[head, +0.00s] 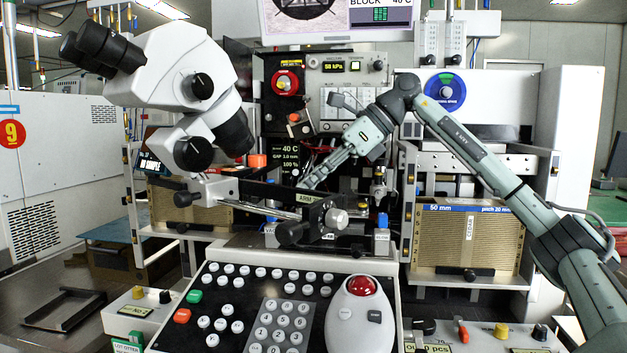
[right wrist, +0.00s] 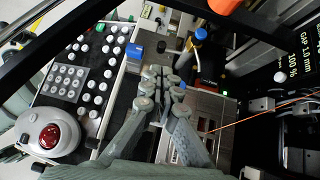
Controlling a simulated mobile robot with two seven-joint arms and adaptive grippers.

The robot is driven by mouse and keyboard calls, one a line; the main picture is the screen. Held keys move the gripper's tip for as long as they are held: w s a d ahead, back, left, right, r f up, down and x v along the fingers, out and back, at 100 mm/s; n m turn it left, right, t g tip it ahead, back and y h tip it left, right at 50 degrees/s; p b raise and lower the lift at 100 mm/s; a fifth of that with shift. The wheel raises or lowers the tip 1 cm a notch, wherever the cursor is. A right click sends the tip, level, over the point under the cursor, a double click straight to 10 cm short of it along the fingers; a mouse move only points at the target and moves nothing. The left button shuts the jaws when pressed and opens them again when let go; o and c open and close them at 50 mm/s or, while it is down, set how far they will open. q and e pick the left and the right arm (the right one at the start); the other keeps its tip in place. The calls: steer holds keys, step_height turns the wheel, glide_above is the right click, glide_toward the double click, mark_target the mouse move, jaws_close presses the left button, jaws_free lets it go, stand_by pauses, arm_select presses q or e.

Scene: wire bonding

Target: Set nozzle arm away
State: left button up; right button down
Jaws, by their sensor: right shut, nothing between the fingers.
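A black bar labelled ARM (head: 305,198) runs across the front of the machine, below the microscope, toward a round silver knob (head: 337,218). I take it to be the nozzle arm; its far end is not clear. My right gripper (head: 312,180) reaches in from the right, behind and above this bar. In the right wrist view its fingers (right wrist: 163,80) come together at the tips, shut and empty, above a metal plate (right wrist: 205,112). Whether they touch anything there cannot be told. My left gripper is not in view.
The microscope (head: 180,75) hangs over the left side. The keypad console (head: 235,310) with a red trackball (head: 361,286) stands in front. A thin orange wire (right wrist: 250,118) crosses the plate.

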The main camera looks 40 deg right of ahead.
mark_target(268, 204)
steer(key=x, duration=0.5)
steer(key=shift+w+a+f, duration=0.15)
steer(key=shift+f, duration=0.05)
steer(key=shift+w+a+f, duration=0.1)
steer(key=shift+w+f, duration=0.05)
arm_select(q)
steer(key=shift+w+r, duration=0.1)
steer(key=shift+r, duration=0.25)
arm_select(e)
steer(key=shift+a+f, duration=0.1)
steer(key=shift+a, duration=0.2)
steer(key=shift+w+a+p, duration=0.15)
steer(key=shift+a+p, duration=0.05)
steer(key=shift+p, duration=0.15)
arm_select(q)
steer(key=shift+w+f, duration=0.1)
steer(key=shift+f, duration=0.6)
